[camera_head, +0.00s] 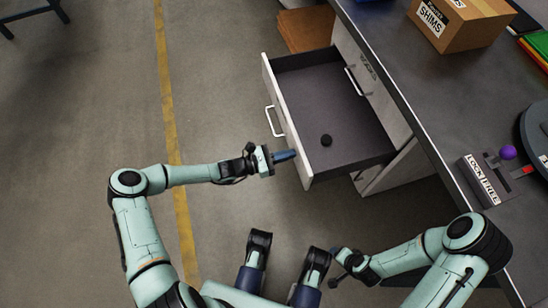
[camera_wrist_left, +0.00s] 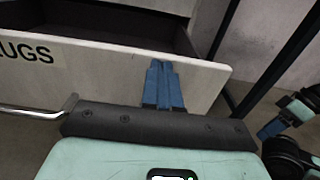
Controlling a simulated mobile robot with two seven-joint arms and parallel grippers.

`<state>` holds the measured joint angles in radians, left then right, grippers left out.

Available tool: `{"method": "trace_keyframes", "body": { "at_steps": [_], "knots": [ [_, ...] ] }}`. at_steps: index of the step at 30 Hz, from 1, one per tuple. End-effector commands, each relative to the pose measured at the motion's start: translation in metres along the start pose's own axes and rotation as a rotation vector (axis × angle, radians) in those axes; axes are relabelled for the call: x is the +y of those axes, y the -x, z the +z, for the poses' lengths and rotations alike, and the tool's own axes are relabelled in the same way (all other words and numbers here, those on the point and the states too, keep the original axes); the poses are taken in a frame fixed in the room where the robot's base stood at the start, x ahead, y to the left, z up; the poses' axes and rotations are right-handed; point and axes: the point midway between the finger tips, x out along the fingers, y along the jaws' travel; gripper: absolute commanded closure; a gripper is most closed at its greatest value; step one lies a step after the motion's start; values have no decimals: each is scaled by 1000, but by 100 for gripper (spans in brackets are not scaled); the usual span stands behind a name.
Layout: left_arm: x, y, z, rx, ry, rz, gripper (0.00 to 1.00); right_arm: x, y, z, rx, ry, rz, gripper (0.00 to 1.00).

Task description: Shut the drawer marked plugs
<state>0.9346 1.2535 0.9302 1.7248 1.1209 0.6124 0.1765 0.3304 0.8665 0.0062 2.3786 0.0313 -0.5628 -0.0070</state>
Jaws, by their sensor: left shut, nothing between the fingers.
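The open drawer (camera_head: 324,87) juts out from the left side of the workbench, with its pale front toward my left arm. In the left wrist view, the drawer front (camera_wrist_left: 110,68) carries a label (camera_wrist_left: 24,53) cut off by the frame, ending in "UGS". A bar handle (camera_head: 272,121) is on the front. A small dark round piece (camera_head: 326,140) lies inside. My left gripper (camera_head: 291,154) is shut and empty, its blue fingertips at the front's near end, beside the handle; contact is unclear. My right gripper (camera_head: 337,279) is low in the head view, its fingers unclear.
A brown carton (camera_head: 305,28) stands behind the drawer.

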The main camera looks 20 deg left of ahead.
Motion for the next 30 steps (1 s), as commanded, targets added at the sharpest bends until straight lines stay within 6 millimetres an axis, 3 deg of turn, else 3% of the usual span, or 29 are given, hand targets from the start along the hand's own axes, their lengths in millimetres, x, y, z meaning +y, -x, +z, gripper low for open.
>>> {"method": "trace_keyframes", "body": {
  "at_steps": [20, 26, 30],
  "knots": [
    [0, -17, 1, -1, -1, -2, 100, 4, -3, 5, -17, -5, 7, 30],
    [-1, -45, 1, -2, -1, -3, 100, 2, -1, 2, -7, -2, 3, 30],
    [-2, -79, 1, -2, 0, -4, 100, 1, 0, 1, -3, -1, 1, 30]
  ]
}}
